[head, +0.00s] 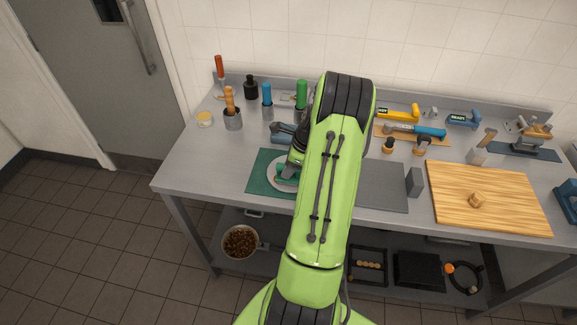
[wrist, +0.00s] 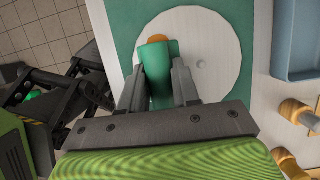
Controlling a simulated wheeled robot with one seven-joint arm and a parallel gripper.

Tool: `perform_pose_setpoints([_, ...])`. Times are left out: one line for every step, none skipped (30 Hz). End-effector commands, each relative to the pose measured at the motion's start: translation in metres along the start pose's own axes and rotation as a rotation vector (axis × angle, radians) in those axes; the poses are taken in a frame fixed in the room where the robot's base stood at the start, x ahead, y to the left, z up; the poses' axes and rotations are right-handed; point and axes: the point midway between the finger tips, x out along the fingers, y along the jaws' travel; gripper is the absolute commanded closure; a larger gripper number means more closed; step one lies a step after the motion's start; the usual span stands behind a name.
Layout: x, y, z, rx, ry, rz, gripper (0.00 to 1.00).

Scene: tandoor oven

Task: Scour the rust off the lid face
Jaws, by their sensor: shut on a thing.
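The lid (wrist: 205,35) is a pale grey disc lying flat on a green mat (wrist: 125,30); it also shows in the head view (head: 274,186), partly hidden by my arm. A small orange-brown rust patch (wrist: 158,39) shows on the lid face. My gripper (wrist: 158,75) is shut on a green block-like scourer (wrist: 156,58), which is over the lid beside the rust and partly covers it. I cannot tell whether the scourer touches the lid. In the head view my gripper is mostly hidden behind my arm, with a bit of green scourer (head: 287,172) visible.
A blue tray (wrist: 294,45) and wooden-handled tools (wrist: 296,110) lie right of the mat in the wrist view. In the head view, upright handled tools (head: 267,100) stand behind the mat. A wooden board (head: 500,195) with a small wooden piece lies at the right. A grey block (head: 414,182) stands between.

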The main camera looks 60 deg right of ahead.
Motion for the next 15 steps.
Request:
perform_pose_setpoints([0.001, 0.000, 0.004, -0.003, -0.001, 0.001, 1.00])
perform_pose_setpoints([0.002, 0.000, 0.006, -0.004, -0.001, 0.001, 1.00])
perform_pose_setpoints([0.004, 0.000, 0.010, -0.004, -0.001, 0.002, 1.00])
perform_pose_setpoints([0.005, 0.000, 0.013, -0.004, -0.001, 0.002, 1.00])
perform_pose_setpoints([0.006, 0.000, 0.015, -0.004, -0.001, 0.002, 1.00])
perform_pose_setpoints([0.008, 0.000, 0.019, -0.003, -0.001, 0.002, 1.00])
perform_pose_setpoints([0.009, 0.000, 0.022, -0.003, -0.001, 0.001, 1.00])
perform_pose_setpoints([0.011, 0.000, 0.024, -0.003, -0.001, 0.001, 1.00])
perform_pose_setpoints([0.012, 0.000, 0.026, -0.002, 0.000, 0.000, 1.00])
perform_pose_setpoints([0.012, 0.000, 0.026, -0.001, 0.000, 0.000, 1.00])
perform_pose_setpoints([0.012, 0.000, 0.026, -0.001, 0.000, 0.000, 1.00])
perform_pose_setpoints([0.012, 0.000, 0.026, -0.001, 0.000, 0.000, 1.00])
perform_pose_setpoints([0.012, 0.000, 0.026, -0.001, 0.000, 0.000, 1.00])
perform_pose_setpoints([0.012, 0.000, 0.026, 0.000, 0.000, 0.000, 1.00])
perform_pose_setpoints([0.012, 0.000, 0.026, -0.001, 0.000, 0.000, 1.00])
